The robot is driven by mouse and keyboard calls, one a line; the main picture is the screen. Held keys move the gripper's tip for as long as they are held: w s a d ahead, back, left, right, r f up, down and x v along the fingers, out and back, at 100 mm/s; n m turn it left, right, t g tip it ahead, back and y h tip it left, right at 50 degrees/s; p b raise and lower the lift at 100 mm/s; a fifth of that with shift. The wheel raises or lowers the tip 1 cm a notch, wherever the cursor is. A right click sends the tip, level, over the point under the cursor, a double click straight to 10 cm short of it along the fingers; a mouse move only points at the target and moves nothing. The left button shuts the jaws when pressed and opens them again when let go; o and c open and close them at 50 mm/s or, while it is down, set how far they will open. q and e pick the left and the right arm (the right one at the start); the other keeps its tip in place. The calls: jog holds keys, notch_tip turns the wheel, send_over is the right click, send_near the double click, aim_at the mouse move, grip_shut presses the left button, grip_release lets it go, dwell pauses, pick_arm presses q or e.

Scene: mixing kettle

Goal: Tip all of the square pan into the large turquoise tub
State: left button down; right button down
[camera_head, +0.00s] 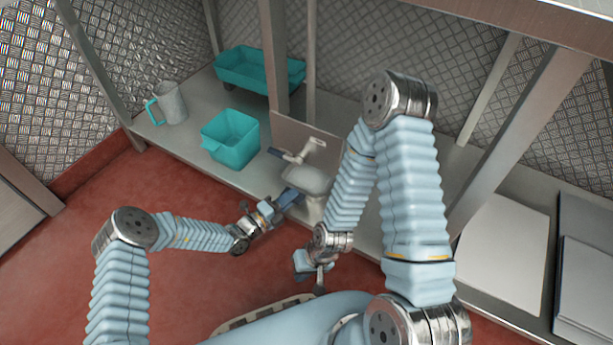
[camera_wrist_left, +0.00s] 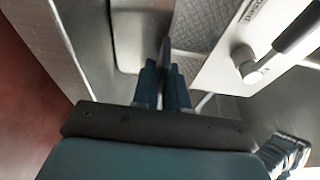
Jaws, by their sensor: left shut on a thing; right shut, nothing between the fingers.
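A wide turquoise tub (camera_head: 260,70) stands at the back of the shelf. A smaller, squarer turquoise tub (camera_head: 231,141) stands in front of it. A pale grey metal vessel with rounded corners, apparently the square pan (camera_head: 306,179), sits at the shelf's front edge, partly hidden by my right arm. My left gripper (camera_head: 289,198) is at its left side. In the left wrist view its fingers (camera_wrist_left: 164,88) are shut on a thin grey edge, apparently the pan's (camera_wrist_left: 138,40). The pan's contents cannot be made out. My right gripper (camera_head: 318,279) is shut and empty, below and apart from the pan.
A tap-like fitting (camera_head: 304,151) on a panel stands just behind the pan. A grey jug with a turquoise handle (camera_head: 171,103) stands at the shelf's left. Metal posts (camera_head: 274,55) rise beside the wide tub. A white board (camera_head: 503,255) lies at right. Red floor is clear at left.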

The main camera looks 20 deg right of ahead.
pick_arm(q)
jog(key=shift+r+p, duration=2.25)
jog(key=shift+r, duration=0.85)
